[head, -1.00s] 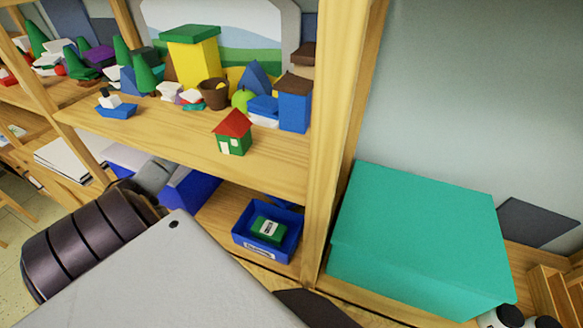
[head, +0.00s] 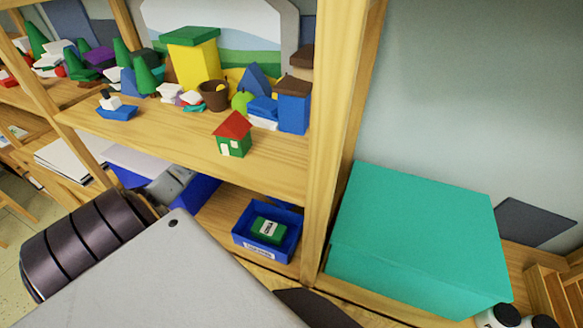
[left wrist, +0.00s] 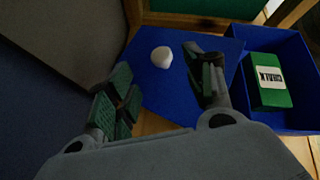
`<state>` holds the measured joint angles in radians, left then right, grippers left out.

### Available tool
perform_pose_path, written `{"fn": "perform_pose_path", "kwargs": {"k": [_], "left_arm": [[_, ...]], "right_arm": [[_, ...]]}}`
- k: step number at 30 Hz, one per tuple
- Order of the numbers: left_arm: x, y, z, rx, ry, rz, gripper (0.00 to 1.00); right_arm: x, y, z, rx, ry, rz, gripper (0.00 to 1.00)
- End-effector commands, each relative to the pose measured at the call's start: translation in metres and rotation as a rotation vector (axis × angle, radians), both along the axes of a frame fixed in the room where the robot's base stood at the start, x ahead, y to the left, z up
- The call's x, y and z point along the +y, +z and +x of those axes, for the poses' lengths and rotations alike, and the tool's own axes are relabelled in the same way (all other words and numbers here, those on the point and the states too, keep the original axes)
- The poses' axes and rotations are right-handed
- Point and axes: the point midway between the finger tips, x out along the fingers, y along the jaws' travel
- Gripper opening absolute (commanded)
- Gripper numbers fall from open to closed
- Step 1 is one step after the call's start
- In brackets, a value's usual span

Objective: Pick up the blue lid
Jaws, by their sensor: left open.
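The blue lid (left wrist: 190,82) shows in the left wrist view as a flat blue piece with a round white knob (left wrist: 161,58). My left gripper (left wrist: 163,88) is open, with one finger on each side of the knob in that view. The fingers look apart from the knob; their height above the lid is hard to tell. In the head view my left gripper (head: 172,186) reaches into the lower shelf. It partly hides the blue lid (head: 203,189) there. My right gripper is not in view.
A blue tray (head: 284,249) holding a green chalk box (head: 268,229) stands to the right of the lid. The upper shelf (head: 190,148) with small toys lies above my arm. A wooden post (head: 325,150) and a large teal box (head: 420,235) stand further right.

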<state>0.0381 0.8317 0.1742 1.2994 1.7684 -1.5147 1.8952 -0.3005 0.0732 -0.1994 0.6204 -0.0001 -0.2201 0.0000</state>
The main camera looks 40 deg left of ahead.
Motion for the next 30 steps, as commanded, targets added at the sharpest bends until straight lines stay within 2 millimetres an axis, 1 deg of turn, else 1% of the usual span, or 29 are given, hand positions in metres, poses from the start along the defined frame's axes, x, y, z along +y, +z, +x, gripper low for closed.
{"fn": "perform_pose_path", "kwargs": {"k": [3,14,17,30], "left_arm": [[-0.004,-0.003,0.002,-0.001,-0.001,0.0,0.53],[-0.005,-0.004,0.002,0.0,0.0,0.0,0.53],[-0.008,-0.005,0.003,0.0,0.0,0.0,0.53],[-0.042,-0.028,0.016,-0.001,-0.001,0.0,0.53]], "right_arm": [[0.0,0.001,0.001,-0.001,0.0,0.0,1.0],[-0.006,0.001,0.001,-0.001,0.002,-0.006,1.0],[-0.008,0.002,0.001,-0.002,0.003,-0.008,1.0],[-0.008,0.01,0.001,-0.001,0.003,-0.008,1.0]]}}
